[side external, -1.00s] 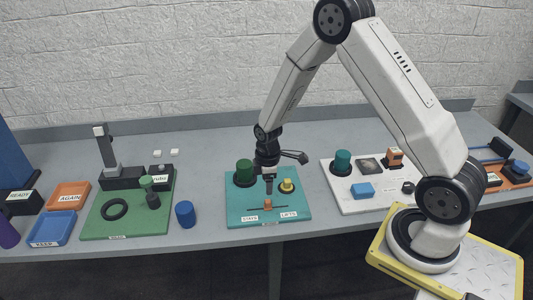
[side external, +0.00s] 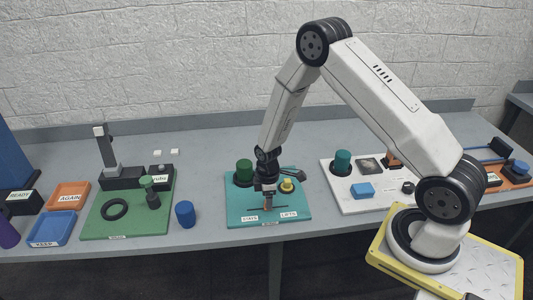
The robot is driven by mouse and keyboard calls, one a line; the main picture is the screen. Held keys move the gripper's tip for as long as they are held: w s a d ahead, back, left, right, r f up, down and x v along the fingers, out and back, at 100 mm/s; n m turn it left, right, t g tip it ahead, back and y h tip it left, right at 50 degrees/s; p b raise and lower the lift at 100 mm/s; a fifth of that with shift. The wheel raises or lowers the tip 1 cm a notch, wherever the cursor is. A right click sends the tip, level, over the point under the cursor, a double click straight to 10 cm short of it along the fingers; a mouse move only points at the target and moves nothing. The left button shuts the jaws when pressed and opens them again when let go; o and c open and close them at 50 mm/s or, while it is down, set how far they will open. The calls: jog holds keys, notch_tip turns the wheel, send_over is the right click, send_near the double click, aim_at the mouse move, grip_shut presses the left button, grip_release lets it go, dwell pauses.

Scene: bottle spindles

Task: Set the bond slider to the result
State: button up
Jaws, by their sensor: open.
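The bond slider, a small orange-brown block (side external: 267,207), sits on a thin dark track on the teal board (side external: 240,211). It stands between two white labels, the left one (side external: 250,219) and the right one (side external: 289,215), which seems to read LIFTS. My gripper (side external: 267,198) is open and low over the slider, its fingers partly hiding it. I cannot tell whether the fingers touch it. A dark green cylinder (side external: 244,172) stands in a black ring at the board's back left, and a yellow piece (side external: 287,186) is at the right.
A green board (side external: 130,222) with a black ring and a green-topped spindle lies left, with a blue cylinder (side external: 185,214) between the boards. A white board (side external: 375,203) with a teal cylinder and blue block lies right. Blue (side external: 52,229) and orange trays are far left.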

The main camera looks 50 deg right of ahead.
jog(key=shift+f, duration=0.7)
grip_shut()
dwell(1.1)
